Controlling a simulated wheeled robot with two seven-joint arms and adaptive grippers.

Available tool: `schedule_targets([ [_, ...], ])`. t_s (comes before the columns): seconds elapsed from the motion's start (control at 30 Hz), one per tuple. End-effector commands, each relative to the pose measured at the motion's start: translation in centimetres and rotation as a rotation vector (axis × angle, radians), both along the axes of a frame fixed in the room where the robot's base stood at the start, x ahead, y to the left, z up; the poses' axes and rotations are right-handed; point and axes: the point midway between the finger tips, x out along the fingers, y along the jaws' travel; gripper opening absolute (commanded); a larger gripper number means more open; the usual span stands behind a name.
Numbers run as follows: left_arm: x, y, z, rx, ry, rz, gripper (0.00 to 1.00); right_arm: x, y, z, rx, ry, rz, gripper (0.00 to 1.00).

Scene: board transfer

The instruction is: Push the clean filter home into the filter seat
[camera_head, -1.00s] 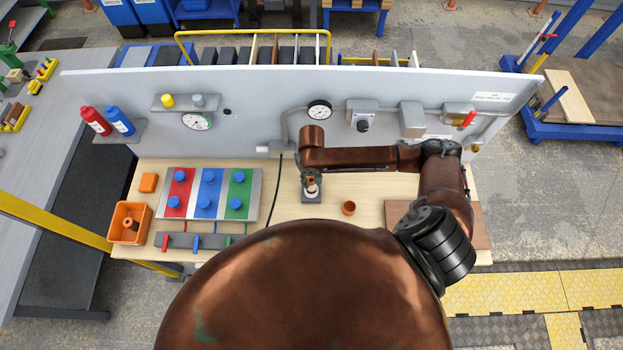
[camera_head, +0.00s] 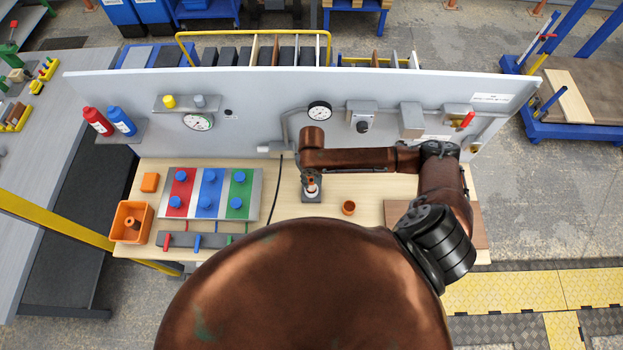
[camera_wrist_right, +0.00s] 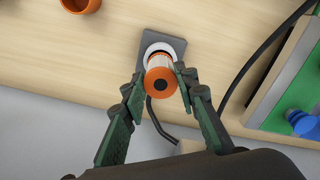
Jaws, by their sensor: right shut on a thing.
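The clean filter (camera_wrist_right: 161,83), with an orange end cap and a pale body, is between the fingers of my right gripper (camera_wrist_right: 158,86). The right gripper is shut on it. The filter stands at the filter seat (camera_wrist_right: 172,42), a dark plate with a white ring on the table; how deep it sits in the ring cannot be told. In the head view my right gripper (camera_head: 310,184) is above the seat (camera_head: 311,197), and the filter shows there only as a small orange and white patch. My left gripper is not in view.
An orange cup (camera_head: 348,208) stands right of the seat. A board with red, blue and green panels (camera_head: 209,193) and an orange bin (camera_head: 131,222) lie to the left. A black cable runs beside the seat. The grey back panel (camera_head: 260,90) stands behind.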

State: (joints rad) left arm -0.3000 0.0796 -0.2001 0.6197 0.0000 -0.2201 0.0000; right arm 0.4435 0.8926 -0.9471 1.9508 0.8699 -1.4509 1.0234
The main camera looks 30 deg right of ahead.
Motion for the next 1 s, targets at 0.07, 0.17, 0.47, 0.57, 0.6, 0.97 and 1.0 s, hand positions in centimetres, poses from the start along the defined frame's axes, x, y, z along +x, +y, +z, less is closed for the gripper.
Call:
schedule_targets([
  [0.07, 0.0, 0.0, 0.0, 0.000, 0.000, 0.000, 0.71, 0.0, 0.0, 0.0, 0.000, 0.000, 0.000, 0.04],
  [0.17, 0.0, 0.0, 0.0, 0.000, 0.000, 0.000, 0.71, 0.0, 0.0, 0.0, 0.000, 0.000, 0.000, 0.04],
  [0.47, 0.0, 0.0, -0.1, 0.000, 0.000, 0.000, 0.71, 0.0, 0.0, -0.6, 0.001, 0.000, 0.000, 0.04],
  [0.57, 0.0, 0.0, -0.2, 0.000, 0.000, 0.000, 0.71, 0.0, 0.0, -0.8, 0.001, 0.000, -0.001, 0.04],
  [0.6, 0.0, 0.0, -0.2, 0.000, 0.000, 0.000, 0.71, 0.0, 0.0, -0.9, 0.001, 0.000, -0.001, 0.04],
  [0.97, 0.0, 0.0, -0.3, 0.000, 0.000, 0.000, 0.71, 0.0, 0.0, -1.6, 0.000, 0.000, -0.001, 0.04],
  [1.0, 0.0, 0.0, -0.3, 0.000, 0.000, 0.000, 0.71, 0.0, 0.0, -1.7, 0.000, 0.000, -0.001, 0.04],
])
